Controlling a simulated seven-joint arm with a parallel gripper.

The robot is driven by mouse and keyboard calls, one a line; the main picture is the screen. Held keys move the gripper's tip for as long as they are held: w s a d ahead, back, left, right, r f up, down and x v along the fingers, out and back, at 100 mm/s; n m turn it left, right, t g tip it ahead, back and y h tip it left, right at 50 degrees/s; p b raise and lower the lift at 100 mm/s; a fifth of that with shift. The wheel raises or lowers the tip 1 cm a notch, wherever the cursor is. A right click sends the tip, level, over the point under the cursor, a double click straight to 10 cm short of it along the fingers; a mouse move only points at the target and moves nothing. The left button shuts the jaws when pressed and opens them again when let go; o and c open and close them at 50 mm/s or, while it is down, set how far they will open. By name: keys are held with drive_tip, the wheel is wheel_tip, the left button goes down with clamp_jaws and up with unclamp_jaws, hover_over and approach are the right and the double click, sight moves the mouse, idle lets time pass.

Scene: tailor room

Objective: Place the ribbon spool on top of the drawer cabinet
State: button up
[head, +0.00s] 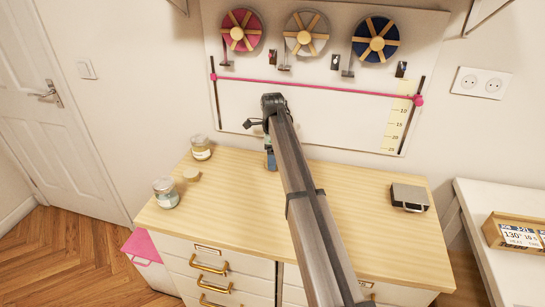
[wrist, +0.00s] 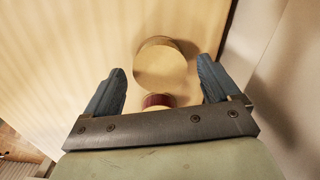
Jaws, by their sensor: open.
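The drawer cabinet (head: 225,230) has a light wooden top and white drawers with brass handles. In the wrist view, a round tan piece (wrist: 162,65) shows beyond and between my fingertips. A smaller round piece with a dark red band (wrist: 158,101) shows nearer, partly hidden by the gripper body; it may be the ribbon spool, but I cannot tell for sure. My gripper (wrist: 163,82) is open, with a blue finger on either side of these pieces and no visible contact. In the head view, my arm hides most of the gripper (head: 270,158), near the cabinet top's back edge.
Two glass jars (head: 201,148) (head: 166,193) and a small round wooden piece (head: 191,174) stand at the top's left. A grey case (head: 409,197) lies at the right. Pink (head: 241,32), white (head: 306,33) and blue (head: 375,40) reels hang on the wall board.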

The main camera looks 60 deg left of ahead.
wheel_tip(320, 180, up, 7)
drive_tip(key=shift+r, duration=0.1)
idle(0.3)
idle(0.4)
